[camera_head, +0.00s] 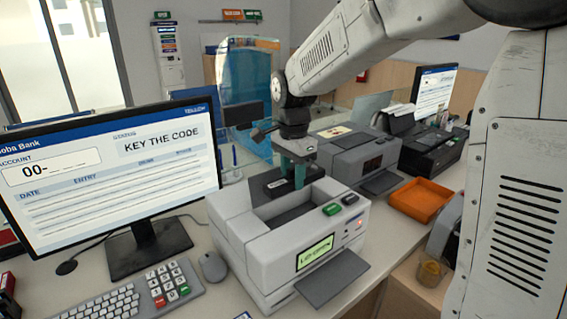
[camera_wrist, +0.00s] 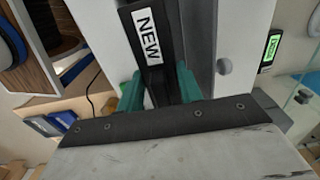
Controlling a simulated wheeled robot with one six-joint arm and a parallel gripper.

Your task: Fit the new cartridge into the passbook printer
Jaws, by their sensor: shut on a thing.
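The passbook printer (camera_head: 236,222) is a light grey box in the middle of the head view. Its top bay is open, and a lit green display (camera_head: 315,252) is on its front. My gripper (camera_head: 298,176) is over the far end of the bay, pointing down. Its teal fingers (camera_wrist: 160,90) are shut on the new cartridge (camera_wrist: 165,70), a dark bar with a white NEW label in the wrist view. In the head view the cartridge (camera_head: 266,186) is at the rear of the bay. I cannot tell whether it touches the bay floor.
A monitor (camera_head: 110,165), keyboard (camera_head: 125,300) and mouse (camera_head: 213,266) are left of the printer. A second grey machine (camera_head: 350,160) stands behind right, near an orange tray (camera_head: 420,199). A dark flap (camera_head: 333,277) sticks out in front of the printer.

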